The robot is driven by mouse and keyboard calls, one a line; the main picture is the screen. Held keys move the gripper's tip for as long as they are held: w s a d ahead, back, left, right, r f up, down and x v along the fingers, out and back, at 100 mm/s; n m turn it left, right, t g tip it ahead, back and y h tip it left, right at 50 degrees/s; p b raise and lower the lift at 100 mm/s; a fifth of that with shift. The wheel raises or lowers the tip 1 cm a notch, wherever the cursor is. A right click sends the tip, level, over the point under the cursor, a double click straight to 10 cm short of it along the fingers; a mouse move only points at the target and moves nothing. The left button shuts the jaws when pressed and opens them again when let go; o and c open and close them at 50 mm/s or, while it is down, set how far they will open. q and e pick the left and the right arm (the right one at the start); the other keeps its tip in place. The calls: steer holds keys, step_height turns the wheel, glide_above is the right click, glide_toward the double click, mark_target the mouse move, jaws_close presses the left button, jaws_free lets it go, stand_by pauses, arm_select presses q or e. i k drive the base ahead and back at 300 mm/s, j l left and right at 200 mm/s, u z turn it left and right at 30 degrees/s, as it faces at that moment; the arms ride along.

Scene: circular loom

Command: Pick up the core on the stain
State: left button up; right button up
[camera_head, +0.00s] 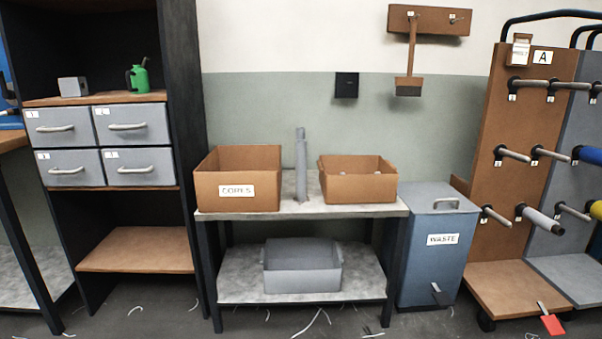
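A grey upright tube (301,165), which looks like a core, stands on the upper top of the table (300,207), between two cardboard boxes. A slightly darker patch seems to show around its foot, but I cannot tell clearly whether it is a stain. The left cardboard box (238,166) has a label that seems to read CORES; its inside is hidden. The right cardboard box (357,188) is open, with small grey shapes just visible at its rim. Neither of my grippers is in view.
A grey bin (302,281) sits on the lower shelf. A blue WASTE bin (433,262) stands right of the table, then a peg rack (515,150) marked A. A drawer shelf (129,236) stands left. Pale scraps (312,323) litter the floor.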

mark_target(301, 145)
steer(key=i+l+u, duration=0.15)
steer(key=i+u, duration=0.15)
steer(key=i, duration=0.2)
steer(key=i+l+u, duration=0.3)
steer(key=i, duration=0.2)
